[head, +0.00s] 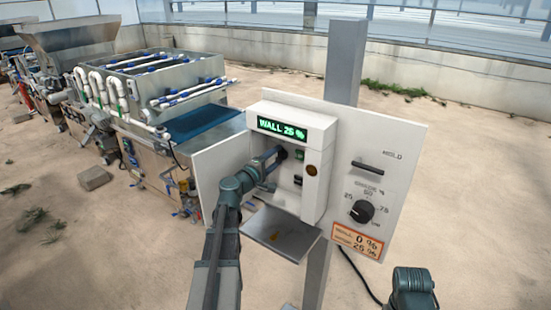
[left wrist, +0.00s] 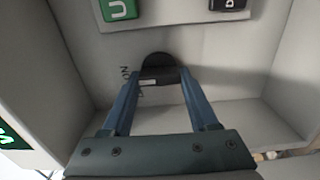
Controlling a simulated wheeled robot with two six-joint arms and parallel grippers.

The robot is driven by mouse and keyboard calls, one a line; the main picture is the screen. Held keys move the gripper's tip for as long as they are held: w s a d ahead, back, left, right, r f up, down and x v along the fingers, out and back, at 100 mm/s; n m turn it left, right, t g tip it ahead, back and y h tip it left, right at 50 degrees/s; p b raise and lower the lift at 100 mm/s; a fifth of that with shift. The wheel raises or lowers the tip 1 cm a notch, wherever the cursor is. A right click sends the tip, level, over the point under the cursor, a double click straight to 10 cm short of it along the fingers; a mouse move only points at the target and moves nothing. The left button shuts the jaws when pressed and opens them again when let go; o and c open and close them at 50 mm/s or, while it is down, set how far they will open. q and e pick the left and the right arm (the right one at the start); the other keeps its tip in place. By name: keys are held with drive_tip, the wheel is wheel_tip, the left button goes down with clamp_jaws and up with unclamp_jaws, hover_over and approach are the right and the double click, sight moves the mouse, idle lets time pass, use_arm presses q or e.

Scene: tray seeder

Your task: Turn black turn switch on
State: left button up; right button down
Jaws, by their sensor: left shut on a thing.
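The black turn switch (left wrist: 158,68) is on the inner panel of the open white control box (head: 318,195). In the left wrist view it sits between my left gripper's fingers, with a pale mark on its edge and an "ON" label beside it. My left gripper (left wrist: 158,92) reaches into the box from the left and is shut on the switch. In the head view the left gripper (head: 279,157) largely hides the switch. Only part of my right arm shows at the bottom right; its gripper is out of view.
A green button (left wrist: 120,9) and a black rocker (left wrist: 229,4) are close to the switch. The box's display (head: 283,130) reads "WALL 25 %". A black dial (head: 361,212) and a black handle (head: 367,167) are on the white board. An open door and a lower flap flank the box.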

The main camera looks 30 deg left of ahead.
idle(0.4)
use_arm(q)
drive_tip(key=o, duration=1.4)
drive_tip(key=shift+s, duration=0.1)
drive_tip(key=s, duration=0.9)
drive_tip(key=s+a, duration=0.1)
drive_tip(key=s, duration=0.3)
drive_tip(key=shift+s, duration=0.3)
